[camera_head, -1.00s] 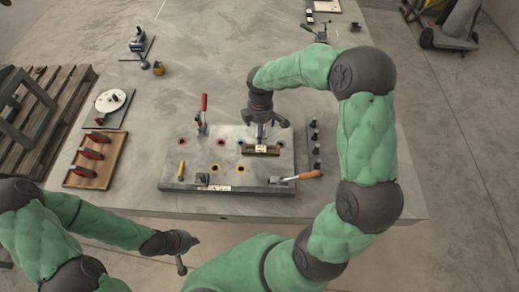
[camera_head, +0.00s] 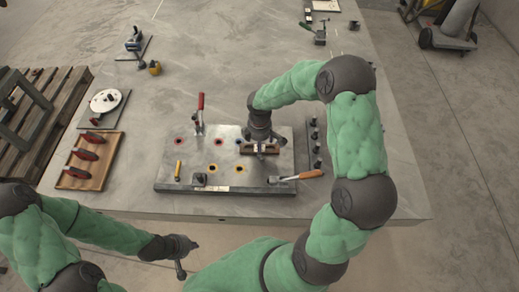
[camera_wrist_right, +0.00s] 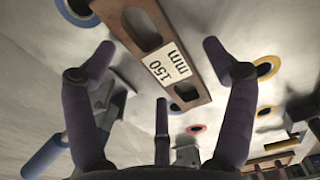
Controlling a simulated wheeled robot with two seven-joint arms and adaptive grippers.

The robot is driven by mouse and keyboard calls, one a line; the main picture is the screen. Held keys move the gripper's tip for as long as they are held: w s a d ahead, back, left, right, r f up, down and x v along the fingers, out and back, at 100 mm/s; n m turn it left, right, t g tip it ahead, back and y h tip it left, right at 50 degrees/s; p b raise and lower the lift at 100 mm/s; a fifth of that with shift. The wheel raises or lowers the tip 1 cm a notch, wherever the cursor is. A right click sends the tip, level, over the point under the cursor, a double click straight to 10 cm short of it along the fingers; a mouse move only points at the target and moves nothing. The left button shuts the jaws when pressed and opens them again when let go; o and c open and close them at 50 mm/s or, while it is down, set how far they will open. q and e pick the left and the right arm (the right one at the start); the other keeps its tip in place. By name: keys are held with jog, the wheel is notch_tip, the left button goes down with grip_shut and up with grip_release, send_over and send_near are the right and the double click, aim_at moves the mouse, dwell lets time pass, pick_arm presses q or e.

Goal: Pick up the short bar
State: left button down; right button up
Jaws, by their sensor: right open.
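A flat brown slotted bar marked "150 mm" (camera_wrist_right: 188,65) lies on the grey plate in the right wrist view. In the head view the bar (camera_head: 272,150) is partly covered by my right gripper (camera_head: 260,150). In the wrist view my right gripper (camera_wrist_right: 158,55) is open, its fingers on either side of the bar. No finger visibly grips the bar. The label is the only length marking I can read. My left gripper (camera_head: 187,260) is near the table's front edge, away from the bar, its fingers apart and empty.
A wooden tray (camera_head: 68,180) with red-handled tools is at left. Dark knobs (camera_head: 315,135) line the right. The table behind the plate is mostly clear.

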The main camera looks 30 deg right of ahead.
jog(key=shift+r, duration=0.1)
grip_shut()
